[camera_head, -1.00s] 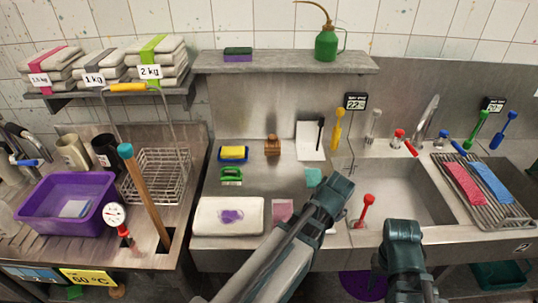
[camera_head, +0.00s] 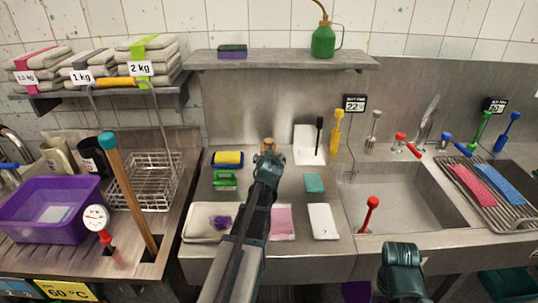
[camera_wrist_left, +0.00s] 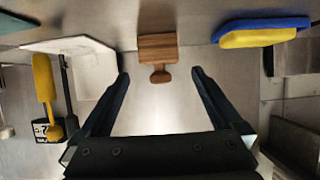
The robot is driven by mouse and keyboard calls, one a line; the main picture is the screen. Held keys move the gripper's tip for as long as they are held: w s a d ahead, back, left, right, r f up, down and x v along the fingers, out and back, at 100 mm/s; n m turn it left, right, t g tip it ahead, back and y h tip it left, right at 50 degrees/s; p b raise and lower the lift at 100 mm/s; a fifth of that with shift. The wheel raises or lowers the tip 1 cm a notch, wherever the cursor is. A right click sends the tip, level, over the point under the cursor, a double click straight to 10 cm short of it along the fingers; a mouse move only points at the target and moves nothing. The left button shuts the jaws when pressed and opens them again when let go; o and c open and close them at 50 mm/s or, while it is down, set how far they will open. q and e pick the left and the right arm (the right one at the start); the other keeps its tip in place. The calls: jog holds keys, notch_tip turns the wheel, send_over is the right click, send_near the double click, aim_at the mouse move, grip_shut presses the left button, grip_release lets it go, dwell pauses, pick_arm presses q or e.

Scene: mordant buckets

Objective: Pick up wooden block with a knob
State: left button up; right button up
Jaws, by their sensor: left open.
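The wooden block with a knob (camera_wrist_left: 158,48) is brown and striped, and stands on the steel counter near the back wall. In the left wrist view its knob points toward my left gripper (camera_wrist_left: 160,84), whose fingers are spread wide with the block just beyond the tips and between their lines. In the head view the block (camera_head: 268,145) shows only in part above my left gripper (camera_head: 268,165), which hides the rest. The left gripper is empty. My right gripper (camera_head: 402,254) is at the lower right, away from the block, and its fingers cannot be made out.
The sink (camera_head: 410,195) is farther right. A shelf (camera_head: 290,58) overhangs the back.

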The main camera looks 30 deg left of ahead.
pick_arm(q)
jog(key=b+x, duration=0.2)
jog(key=x, duration=0.3)
jog(key=shift+w+f, duration=0.25)
jog(key=shift+r+b+x, duration=0.1)
jog(key=shift+b+x, duration=0.45)
jog(key=shift+x, duration=0.95)
jog(key=shift+r+b+x, duration=0.15)
jog(key=shift+b+x, duration=0.4)
jog(key=shift+x, duration=1)
jog(key=shift+w+r, duration=0.1)
jog(key=shift+c, duration=0.7)
jog(key=c, duration=1.1)
